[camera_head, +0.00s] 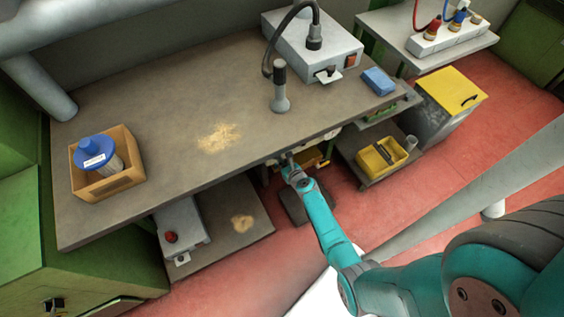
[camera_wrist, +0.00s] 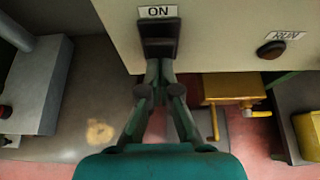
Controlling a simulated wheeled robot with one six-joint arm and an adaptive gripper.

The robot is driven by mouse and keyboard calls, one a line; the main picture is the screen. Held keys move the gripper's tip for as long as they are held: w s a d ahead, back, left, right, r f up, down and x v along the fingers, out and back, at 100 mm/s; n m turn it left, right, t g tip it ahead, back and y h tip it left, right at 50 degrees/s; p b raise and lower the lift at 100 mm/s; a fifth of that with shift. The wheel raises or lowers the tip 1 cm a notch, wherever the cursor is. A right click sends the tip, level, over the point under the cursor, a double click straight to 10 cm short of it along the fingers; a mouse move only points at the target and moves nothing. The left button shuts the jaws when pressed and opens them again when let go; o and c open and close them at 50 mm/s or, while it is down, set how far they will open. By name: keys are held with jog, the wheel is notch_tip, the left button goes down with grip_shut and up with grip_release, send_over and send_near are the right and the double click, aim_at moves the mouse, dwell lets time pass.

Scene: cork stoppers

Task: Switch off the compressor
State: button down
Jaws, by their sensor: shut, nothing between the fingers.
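A pale box (camera_wrist: 222,30) fills the top of the wrist view. It has a dark switch (camera_wrist: 159,28) under an "ON" label (camera_wrist: 157,11). A dark round button or lamp (camera_wrist: 271,49) sits to its right under a tilted label that seems to read "RUN". My gripper (camera_wrist: 160,64) is shut and empty, with its fingertips at the lower end of the switch; I cannot tell whether they touch it. In the head view my gripper (camera_head: 288,160) is at the bench's front edge, where the box is mostly hidden. No label names the compressor.
The bench (camera_head: 180,110) overhangs this area. A yellow fitting with a tap (camera_wrist: 232,90) is close right of my fingers. A grey box with a red button (camera_head: 180,225) stands lower left. A yellow bin (camera_head: 375,160) stands right. Red floor is open in front.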

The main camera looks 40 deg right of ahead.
jog(key=shift+w+r, duration=0.2)
jog(key=shift+r, duration=0.9)
jog(key=shift+d, duration=0.1)
